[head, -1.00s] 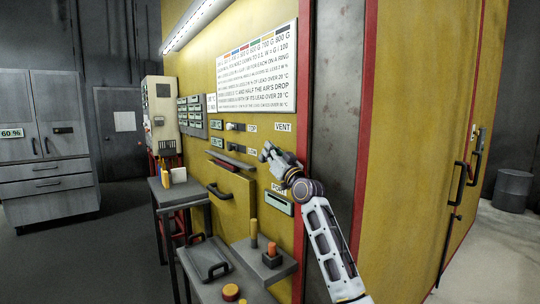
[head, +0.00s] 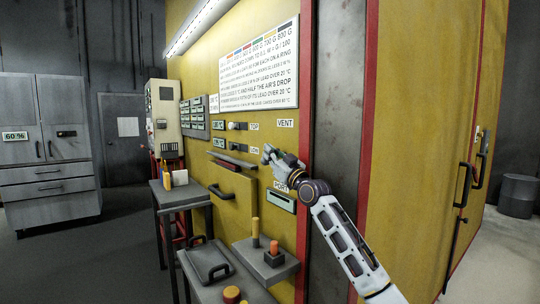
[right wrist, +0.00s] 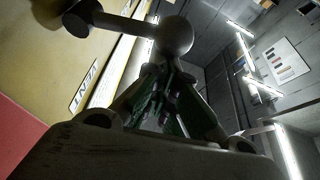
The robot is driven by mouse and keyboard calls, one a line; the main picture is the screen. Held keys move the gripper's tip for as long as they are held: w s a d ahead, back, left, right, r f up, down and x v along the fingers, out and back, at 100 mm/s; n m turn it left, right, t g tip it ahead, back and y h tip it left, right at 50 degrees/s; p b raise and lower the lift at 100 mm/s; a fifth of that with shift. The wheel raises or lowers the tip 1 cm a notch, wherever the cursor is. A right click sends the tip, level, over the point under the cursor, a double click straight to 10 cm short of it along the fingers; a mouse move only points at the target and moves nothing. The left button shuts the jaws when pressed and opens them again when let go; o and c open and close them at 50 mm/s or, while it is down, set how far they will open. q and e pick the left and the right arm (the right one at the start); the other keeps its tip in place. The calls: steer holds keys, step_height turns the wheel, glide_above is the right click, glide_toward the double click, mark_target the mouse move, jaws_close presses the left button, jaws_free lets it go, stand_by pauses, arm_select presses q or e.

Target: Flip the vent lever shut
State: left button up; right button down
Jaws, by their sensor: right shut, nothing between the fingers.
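The vent lever (right wrist: 130,24) shows in the right wrist view as a dark bar with a round knob, reaching right from a pivot on the yellow panel. Its knob is right at the tips of my right gripper (right wrist: 165,85); I cannot tell if they touch. The fingers are shut with nothing held. In the head view my right gripper (head: 270,155) is at the panel just below the VENT label (head: 285,123) and mostly hides the lever there. My left gripper is not in view.
The yellow oven panel (head: 235,195) carries slots, displays and a printed chart (head: 258,70). A side table (head: 178,192) stands at left. A red-edged dark post (head: 335,110) is to the right.

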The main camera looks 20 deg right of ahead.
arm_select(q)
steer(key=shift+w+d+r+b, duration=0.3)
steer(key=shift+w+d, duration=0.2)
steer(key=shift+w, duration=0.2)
arm_select(e)
step_height(320, 180, down, 3)
steer(key=shift+a+r, duration=0.1)
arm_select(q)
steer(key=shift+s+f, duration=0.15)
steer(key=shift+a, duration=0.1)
